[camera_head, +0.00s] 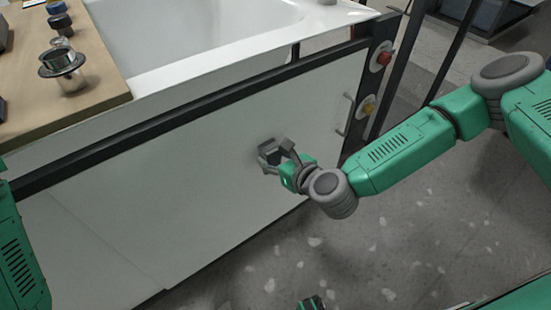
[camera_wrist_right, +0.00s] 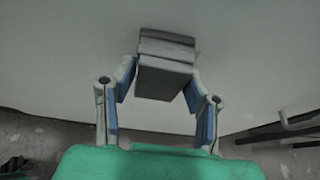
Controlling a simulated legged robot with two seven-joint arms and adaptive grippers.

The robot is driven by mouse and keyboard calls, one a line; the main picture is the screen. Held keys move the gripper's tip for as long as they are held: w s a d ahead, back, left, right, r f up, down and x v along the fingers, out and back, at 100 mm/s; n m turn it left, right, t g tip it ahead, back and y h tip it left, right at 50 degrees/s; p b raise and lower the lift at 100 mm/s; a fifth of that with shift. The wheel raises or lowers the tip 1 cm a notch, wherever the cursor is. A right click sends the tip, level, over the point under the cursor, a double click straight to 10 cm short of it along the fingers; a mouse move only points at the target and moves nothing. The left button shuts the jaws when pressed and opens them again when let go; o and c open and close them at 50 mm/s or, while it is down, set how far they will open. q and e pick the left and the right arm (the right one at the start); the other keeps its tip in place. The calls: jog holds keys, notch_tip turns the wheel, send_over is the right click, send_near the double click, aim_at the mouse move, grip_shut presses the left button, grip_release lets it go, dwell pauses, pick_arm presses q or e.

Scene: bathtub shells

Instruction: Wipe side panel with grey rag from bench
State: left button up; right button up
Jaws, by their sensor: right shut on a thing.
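The white side panel (camera_head: 200,185) of the bathtub fills the middle of the head view; it also spans the right wrist view (camera_wrist_right: 60,60). My right gripper (camera_head: 281,154) is at the panel's right half, shut on the grey rag (camera_head: 268,154). In the right wrist view the rag (camera_wrist_right: 166,65) is a folded, layered grey block between the fingertips of my right gripper (camera_wrist_right: 162,80). Its far side is at the panel face and seems to touch it; exact contact is hard to tell. My left gripper is not in view; only green arm parts show at the left edge.
A wooden bench top (camera_head: 90,105) at upper left holds metal drain fittings (camera_head: 65,65). The white tub (camera_head: 200,50) lies behind a dark frame rail (camera_head: 190,118). A post with a red button (camera_head: 384,58) and a panel handle (camera_head: 344,113) stand right of my gripper. Speckled floor (camera_head: 290,270) is below.

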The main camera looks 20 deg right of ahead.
jog(key=shift+w, duration=0.1)
jog(key=shift+w+r+b, duration=0.15)
jog(key=shift+w+b, duration=0.05)
jog(key=shift+b, duration=0.35)
jog(key=shift+a, duration=0.2)
dwell(0.8)
jog(key=shift+r, duration=0.1)
jog(key=shift+s+d+f, duration=0.1)
jog(key=shift+s+d, duration=0.15)
jog(key=shift+s, duration=0.45)
jog(key=shift+s+d+f, duration=0.1)
jog(key=shift+s+d, duration=0.15)
jog(key=shift+s, duration=0.45)
jog(key=shift+s+d, duration=0.25)
jog(key=shift+s, duration=0.45)
jog(key=shift+s+d+p, duration=0.3)
jog(key=shift+s+d, duration=0.15)
jog(key=shift+s, duration=0.25)
